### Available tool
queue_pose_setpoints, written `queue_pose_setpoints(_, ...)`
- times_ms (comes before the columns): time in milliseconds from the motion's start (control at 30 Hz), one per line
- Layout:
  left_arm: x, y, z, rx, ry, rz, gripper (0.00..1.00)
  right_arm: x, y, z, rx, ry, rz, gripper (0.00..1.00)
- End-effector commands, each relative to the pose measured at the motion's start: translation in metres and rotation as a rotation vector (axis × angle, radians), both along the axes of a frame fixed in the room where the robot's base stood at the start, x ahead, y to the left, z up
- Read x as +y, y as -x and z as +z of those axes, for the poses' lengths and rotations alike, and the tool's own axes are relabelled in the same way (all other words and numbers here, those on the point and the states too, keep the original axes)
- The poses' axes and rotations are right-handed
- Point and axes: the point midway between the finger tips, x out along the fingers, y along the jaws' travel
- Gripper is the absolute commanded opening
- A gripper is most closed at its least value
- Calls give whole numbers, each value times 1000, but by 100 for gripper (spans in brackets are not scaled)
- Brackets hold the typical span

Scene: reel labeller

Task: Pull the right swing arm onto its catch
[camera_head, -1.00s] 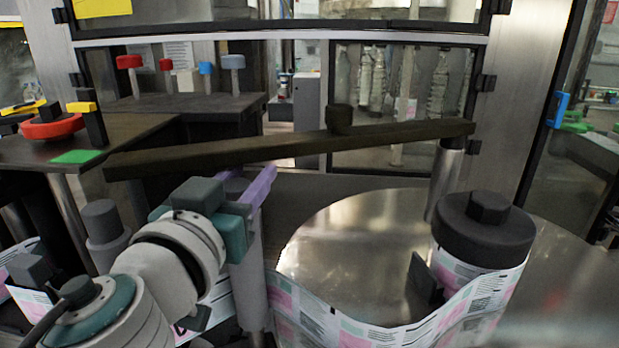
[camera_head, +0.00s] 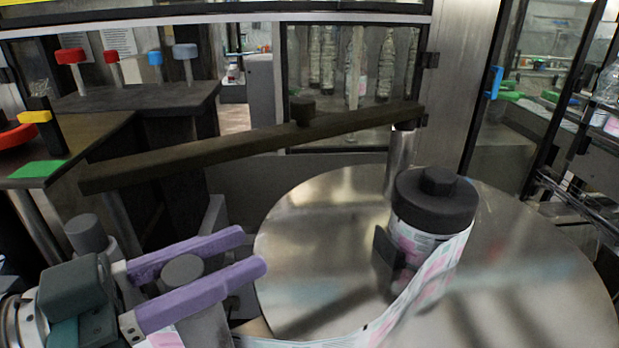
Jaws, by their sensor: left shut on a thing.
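My left gripper (camera_head: 222,262), with two purple fingers, comes in from the lower left. It is shut on an upright grey roller (camera_head: 183,268), whose round top shows between the fingers. The roller's lower part and whatever carries it are mostly hidden, so I cannot tell how it joins the right swing arm. A second grey roller (camera_head: 83,232) stands left of the gripper. A long dark bar (camera_head: 225,148) with a knob (camera_head: 303,109) spans above the metal disc, its right end by a steel post (camera_head: 399,160). I cannot make out the catch. My right gripper is not in view.
A label reel with a black hub (camera_head: 435,200) stands on the round steel disc (camera_head: 320,210), its printed web (camera_head: 415,300) running toward the front. A dark table (camera_head: 90,135) with a green pad (camera_head: 37,169) is at the left. Coloured knobs (camera_head: 70,56) stand behind.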

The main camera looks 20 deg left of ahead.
Motion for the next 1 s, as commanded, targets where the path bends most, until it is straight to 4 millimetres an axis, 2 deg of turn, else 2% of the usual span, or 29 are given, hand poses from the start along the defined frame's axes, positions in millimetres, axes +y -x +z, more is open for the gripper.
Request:
queue_pose_setpoints(267,4,40,-4,3,-9,-261,0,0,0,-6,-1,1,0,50)
queue_pose_setpoints(467,12,68,-5,3,-7,-451,0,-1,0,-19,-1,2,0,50)
queue_pose_setpoints(700,29,99,-7,4,-9,-676,0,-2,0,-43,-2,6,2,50)
queue_pose_setpoints(1000,53,126,-5,2,-8,-918,0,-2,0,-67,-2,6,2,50)
